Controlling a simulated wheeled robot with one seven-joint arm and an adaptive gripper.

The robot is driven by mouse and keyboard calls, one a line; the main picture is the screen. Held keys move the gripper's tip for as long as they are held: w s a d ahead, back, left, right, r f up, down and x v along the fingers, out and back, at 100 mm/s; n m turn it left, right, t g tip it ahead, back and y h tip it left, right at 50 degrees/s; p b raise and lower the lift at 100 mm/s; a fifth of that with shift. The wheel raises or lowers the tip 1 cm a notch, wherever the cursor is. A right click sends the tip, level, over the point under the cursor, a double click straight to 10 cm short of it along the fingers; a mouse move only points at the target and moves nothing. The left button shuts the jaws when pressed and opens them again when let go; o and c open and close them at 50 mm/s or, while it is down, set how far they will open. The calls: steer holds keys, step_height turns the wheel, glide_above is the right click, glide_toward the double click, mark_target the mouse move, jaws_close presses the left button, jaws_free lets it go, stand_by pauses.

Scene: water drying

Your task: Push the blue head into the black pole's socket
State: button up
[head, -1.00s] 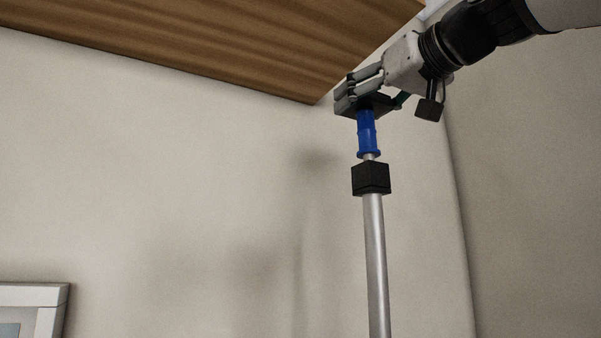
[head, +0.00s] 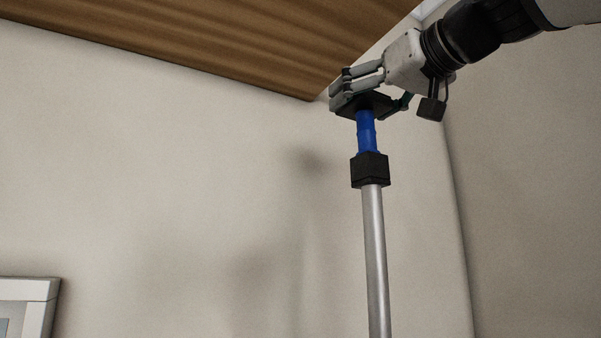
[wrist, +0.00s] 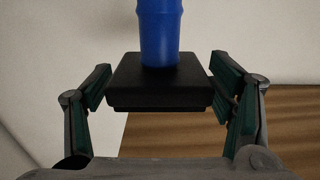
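The blue head (head: 366,133) is an upright blue cylinder under a flat black block (head: 372,104). Its lower end meets the top of the black socket (head: 370,170) on a silver pole (head: 375,260). The flange and pin at its lower end are hidden, seemingly inside the socket. My gripper (head: 348,92) is at the black block above the cylinder. The socket is hidden there.
A brown wooden panel (head: 220,40) hangs overhead at the upper left, its corner close to my gripper. A pale wall (head: 180,190) stands behind, with its corner to the right. A white frame (head: 35,300) is at the lower left. Space left of the pole is clear.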

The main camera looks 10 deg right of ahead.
stand_by(0.3)
steer(key=v, duration=1.2)
steer(key=w+a+f+m+g+h, duration=0.1)
steer(key=w+a+f+g, duration=0.15)
steer(key=f, duration=1.05)
steer(key=w+a+f+m+g+h, duration=0.1)
steer(key=w+f+m+g+h, duration=0.15)
steer(key=f, duration=1.15)
steer(key=s+f+g+h, duration=0.1)
steer(key=s+f+g, duration=0.2)
steer(key=f, duration=1.1)
steer(key=s+f+g+h, duration=0.1)
steer(key=s+f+g, duration=0.2)
steer(key=f, duration=1.1)
steer(key=shift+s+g, duration=0.3)
steer(key=shift+s, duration=0.9)
steer(key=shift+a+f, duration=0.1)
